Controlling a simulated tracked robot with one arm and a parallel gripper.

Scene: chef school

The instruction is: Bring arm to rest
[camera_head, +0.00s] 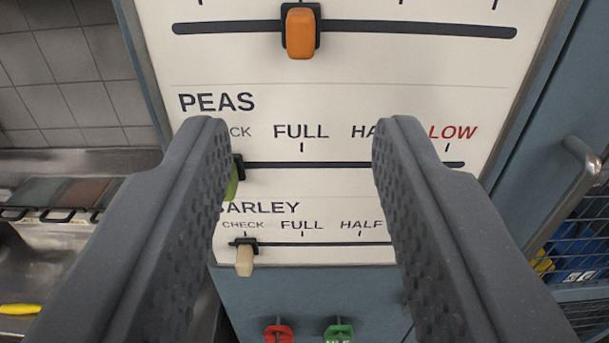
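My gripper (302,150) is open, with its two dark grey fingers wide apart and nothing between them. It hangs in front of a white slider board (330,85). An orange slider knob (300,34) sits on the top track, near FULL of the row below. A green slider knob (232,180) on the PEAS track is mostly hidden behind the left finger, near CHECK. A beige slider knob (244,260) on the BARLEY track sits under CHECK. I cannot tell whether the fingers touch the board.
Below the board, a red knob (278,332) and a green knob (339,333) stick out of a blue front. A metal counter with dark-handled trays (60,195) is at the left. A metal handle (570,195) and a wire basket (580,250) are at the right.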

